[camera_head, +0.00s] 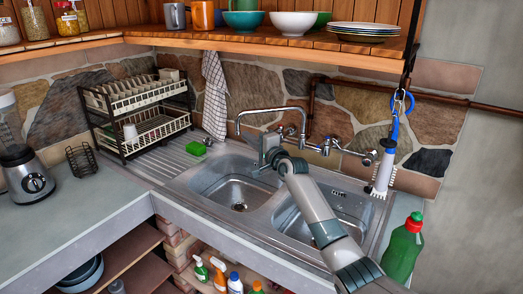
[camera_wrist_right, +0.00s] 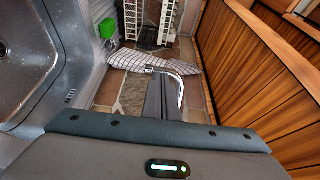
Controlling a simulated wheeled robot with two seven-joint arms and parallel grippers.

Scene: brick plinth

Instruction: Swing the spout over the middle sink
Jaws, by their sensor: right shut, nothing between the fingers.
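The chrome spout (camera_head: 272,108) rises from the wall tap and reaches left, its downturned end near the back edge of the left sink basin (camera_head: 228,190). The right basin (camera_head: 290,222) is partly hidden by my right arm. I make out two basins; the middle between them is partly behind the arm. My right gripper (camera_head: 264,150) is shut and empty, just below and in front of the spout. In the right wrist view its dark fingers (camera_wrist_right: 155,92) are beside the curved spout (camera_wrist_right: 178,80); I cannot tell whether they touch. My left gripper is not in view.
A wooden shelf (camera_head: 230,40) with crockery hangs above. A dish rack (camera_head: 140,115) and green sponge (camera_head: 195,149) are left of the sink, a checked towel (camera_head: 214,90) behind. A hanging brush (camera_head: 384,165) and green bottle (camera_head: 404,250) are at the right.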

